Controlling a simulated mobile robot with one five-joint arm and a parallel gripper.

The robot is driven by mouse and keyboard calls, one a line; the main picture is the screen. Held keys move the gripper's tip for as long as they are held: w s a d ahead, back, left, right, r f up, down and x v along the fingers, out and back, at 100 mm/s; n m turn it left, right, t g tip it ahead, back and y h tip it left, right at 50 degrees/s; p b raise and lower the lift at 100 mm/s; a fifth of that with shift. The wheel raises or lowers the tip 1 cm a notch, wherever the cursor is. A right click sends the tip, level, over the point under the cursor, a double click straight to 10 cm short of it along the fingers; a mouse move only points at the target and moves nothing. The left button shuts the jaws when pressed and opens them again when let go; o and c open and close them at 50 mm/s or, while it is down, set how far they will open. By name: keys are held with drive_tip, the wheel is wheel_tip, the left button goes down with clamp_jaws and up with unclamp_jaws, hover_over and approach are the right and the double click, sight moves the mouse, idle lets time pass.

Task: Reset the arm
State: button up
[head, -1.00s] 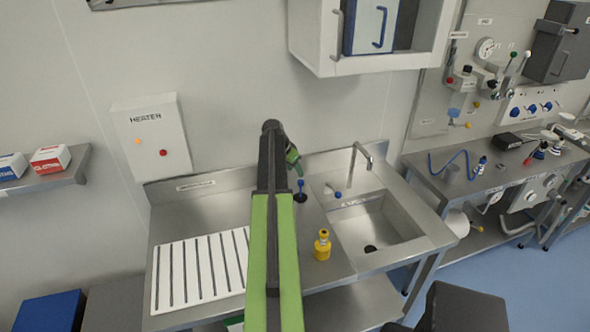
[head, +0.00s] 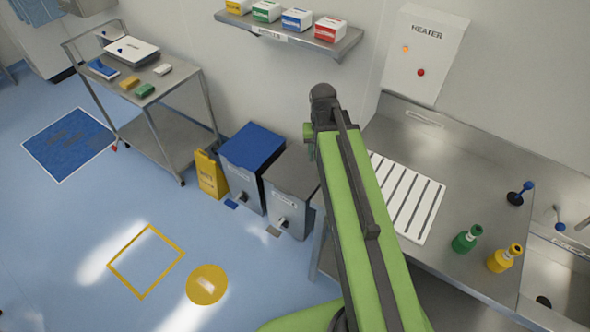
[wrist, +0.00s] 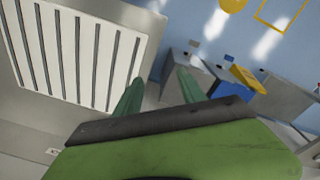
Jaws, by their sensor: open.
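My green arm reaches up through the head view, with its end in front of the left end of the steel counter (head: 470,180). My gripper (wrist: 158,88) shows in the wrist view with its two green fingers apart and nothing between them. In the head view the fingers are mostly hidden by the arm.
A white slatted drainboard (head: 408,197) lies right of my arm. A blue-lidded bin (head: 245,172), a grey-lidded bin (head: 290,190) and a yellow floor sign (head: 210,174) stand left. A trolley (head: 160,110) is farther left. A shelf (head: 285,36) holds boxes. The floor in front is clear.

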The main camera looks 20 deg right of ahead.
drive_tip(key=s+a+n, duration=0.3)
drive_tip(key=a, duration=0.9)
drive_tip(key=shift+s+n+y, duration=0.3)
drive_tip(key=shift+y, duration=0.1)
wheel_tip(320, 180, down, 9)
drive_tip(key=b, duration=0.9)
drive_tip(key=shift+w+r+p, duration=0.1)
drive_tip(key=shift+r+p, duration=0.35)
drive_tip(key=shift+c, duration=0.5)
